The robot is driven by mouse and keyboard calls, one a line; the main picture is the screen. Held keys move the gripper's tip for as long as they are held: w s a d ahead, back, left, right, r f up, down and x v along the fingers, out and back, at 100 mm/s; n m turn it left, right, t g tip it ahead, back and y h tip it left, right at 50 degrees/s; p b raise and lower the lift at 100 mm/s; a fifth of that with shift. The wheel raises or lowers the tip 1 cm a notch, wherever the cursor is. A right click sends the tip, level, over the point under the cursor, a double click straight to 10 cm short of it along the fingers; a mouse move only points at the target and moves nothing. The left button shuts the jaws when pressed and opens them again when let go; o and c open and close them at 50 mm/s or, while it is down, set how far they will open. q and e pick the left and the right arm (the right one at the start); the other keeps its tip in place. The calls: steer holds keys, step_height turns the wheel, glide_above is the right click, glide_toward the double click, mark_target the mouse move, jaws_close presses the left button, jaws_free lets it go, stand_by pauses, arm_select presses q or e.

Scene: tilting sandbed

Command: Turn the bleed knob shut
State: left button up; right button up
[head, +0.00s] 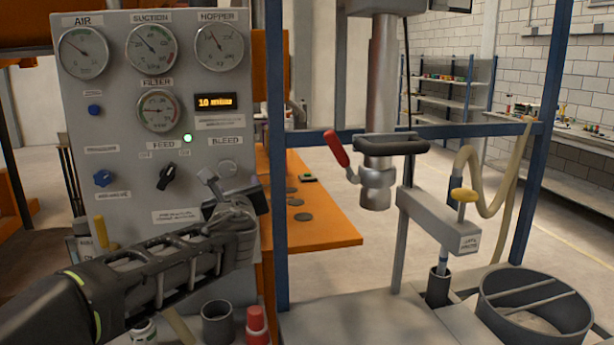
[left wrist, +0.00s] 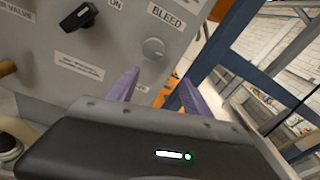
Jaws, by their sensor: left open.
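The bleed knob (head: 228,167) is a small round grey knob under the BLEED label, low on the right side of the grey panel (head: 128,190). In the left wrist view the knob (left wrist: 153,48) shows whole, just beyond the fingertips. My left gripper (head: 226,183) is open in front of the panel, just below the knob. In the left wrist view its two purple fingers (left wrist: 158,84) stand apart with nothing between them. The knob looks clear of both fingers. My right gripper does not show.
A black feed switch (head: 167,176) and a blue knob (head: 104,178) sit left of the bleed knob. A blue frame post (head: 279,220) stands close to the panel's right edge. A red-capped bottle (head: 257,325) and a grey cup (head: 217,323) stand below my left arm.

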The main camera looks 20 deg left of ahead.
mark_target(227, 168)
arm_select(q)
steer(key=w+a, duration=0.1)
steer(key=a, duration=0.1)
steer(key=w+a+r+m+y+p, duration=0.1)
steer(key=w+a, duration=0.1)
steer(key=w+a+r+m+p, duration=0.1)
steer(key=w+a, duration=0.1)
steer(key=shift+w+a, duration=0.2)
steer(key=shift+a, duration=0.05)
stand_by(0.6)
steer(key=shift+c, duration=0.6)
jaws_close()
